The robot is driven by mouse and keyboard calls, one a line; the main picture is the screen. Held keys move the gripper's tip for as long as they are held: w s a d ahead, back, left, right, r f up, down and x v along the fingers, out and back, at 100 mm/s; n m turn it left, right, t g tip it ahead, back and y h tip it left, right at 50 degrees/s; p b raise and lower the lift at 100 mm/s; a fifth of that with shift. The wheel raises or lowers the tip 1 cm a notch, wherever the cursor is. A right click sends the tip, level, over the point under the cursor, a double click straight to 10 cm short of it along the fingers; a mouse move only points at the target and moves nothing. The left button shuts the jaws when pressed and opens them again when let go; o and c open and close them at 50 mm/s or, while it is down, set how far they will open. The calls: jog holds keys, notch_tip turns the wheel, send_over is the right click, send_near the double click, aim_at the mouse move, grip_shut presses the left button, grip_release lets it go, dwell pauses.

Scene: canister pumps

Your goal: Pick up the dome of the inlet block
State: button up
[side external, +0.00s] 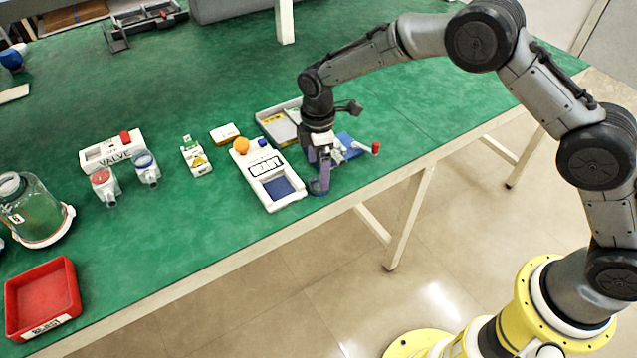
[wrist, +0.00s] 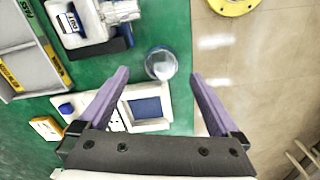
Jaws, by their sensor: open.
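A small clear, round dome-like piece (wrist: 160,63) shows in the wrist view, over the green table near its edge. My gripper (wrist: 160,73) is open, with its purple fingers on either side of that piece and no visible contact. In the side view my gripper (side external: 320,180) points down beside a white panel block (side external: 285,201) with an orange ball (side external: 241,146) and a blue knob (side external: 262,143). A white labelled block (wrist: 92,20) stands on a dark blue base in the wrist view. Its label is too small to read, so I cannot tell which block is the inlet block.
A grey tray (side external: 268,111) lies behind my gripper. A red-tipped handle (side external: 374,148) sticks out to the right. The VALVE block (side external: 112,155), a glass jar (side external: 35,205) and a red bin (side external: 42,298) stand to the left. The table's front edge is close to my gripper.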

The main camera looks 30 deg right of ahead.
aim_at(318, 185)
jog(key=shift+s+f, duration=0.1)
jog(key=shift+f, duration=1.65)
jog(key=c, duration=1.4)
